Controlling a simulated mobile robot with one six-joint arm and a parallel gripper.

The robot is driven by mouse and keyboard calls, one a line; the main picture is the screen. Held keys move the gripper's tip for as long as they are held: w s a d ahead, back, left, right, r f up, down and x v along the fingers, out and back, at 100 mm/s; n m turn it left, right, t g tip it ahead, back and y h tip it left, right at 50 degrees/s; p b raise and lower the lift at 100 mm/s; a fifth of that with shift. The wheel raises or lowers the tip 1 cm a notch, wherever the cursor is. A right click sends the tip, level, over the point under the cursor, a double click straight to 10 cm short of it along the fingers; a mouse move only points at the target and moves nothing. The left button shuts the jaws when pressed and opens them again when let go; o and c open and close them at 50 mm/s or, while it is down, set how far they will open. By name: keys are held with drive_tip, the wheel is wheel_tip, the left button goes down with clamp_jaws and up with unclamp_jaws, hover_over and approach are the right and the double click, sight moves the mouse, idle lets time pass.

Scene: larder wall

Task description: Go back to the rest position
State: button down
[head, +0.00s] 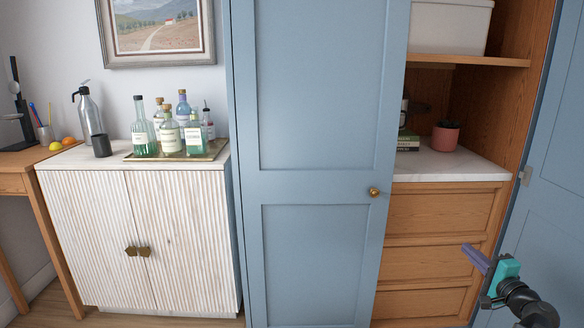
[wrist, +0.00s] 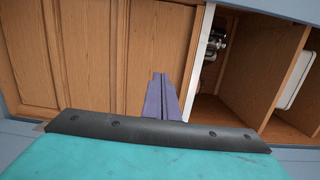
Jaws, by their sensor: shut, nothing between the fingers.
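My gripper (head: 467,250) is at the lower right in the head view, with purple fingers and a teal body. It is in front of the wooden drawers (head: 440,213) of the larder, to the right of the blue door (head: 317,170). In the wrist view its two purple fingers (wrist: 161,80) lie together, shut and empty. The drawer fronts (wrist: 95,55) show behind them, apparently with a gap. The rest position itself is not marked in either view.
The blue door with a brass knob (head: 374,192) stands left of my gripper, another blue door (head: 552,200) to its right. A white counter (head: 455,170) holds a pink pot (head: 445,137) and books (head: 408,141). A white cabinet (head: 135,225) with bottles stands far left.

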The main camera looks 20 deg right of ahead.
drive_tip(key=w+a+f+n+g+y+p, duration=0.1)
drive_tip(key=w+a+f+n+y+p, duration=0.2)
drive_tip(key=w+a, duration=0.7)
drive_tip(key=w+a+f+n+g+y+p, duration=0.1)
drive_tip(key=w+a+f+y+p, duration=0.35)
drive_tip(key=w+a, duration=0.65)
drive_tip(key=a+f+n+g+y+p, duration=0.15)
drive_tip(key=a+f, duration=0.25)
drive_tip(key=a, duration=0.5)
drive_tip(key=a+f+n+g+y+p, duration=0.15)
drive_tip(key=a+f, duration=0.25)
drive_tip(key=a, duration=0.5)
drive_tip(key=a+f+n+g+y+p, duration=0.15)
drive_tip(key=a+f, duration=0.25)
drive_tip(key=a, duration=0.5)
drive_tip(key=s+a+f+n+g+p, duration=0.35)
drive_tip(key=s+a+f+g, duration=0.2)
drive_tip(key=s+a, duration=0.45)
drive_tip(key=s+a+f+n+g+p, duration=0.3)
drive_tip(key=s+a+f+n+g, duration=0.15)
drive_tip(key=s+a+f, duration=0.4)
drive_tip(key=s+f+n+g+h+p, duration=0.25)
drive_tip(key=s+g, duration=0.25)
drive_tip(key=s, duration=0.8)
drive_tip(key=s+d+f+n+g+h, duration=0.1)
drive_tip(key=s+d+n+h, duration=0.1)
drive_tip(key=s+d+h, duration=0.2)
drive_tip(key=shift+d, duration=1.85)
drive_tip(key=shift+h, duration=0.25)
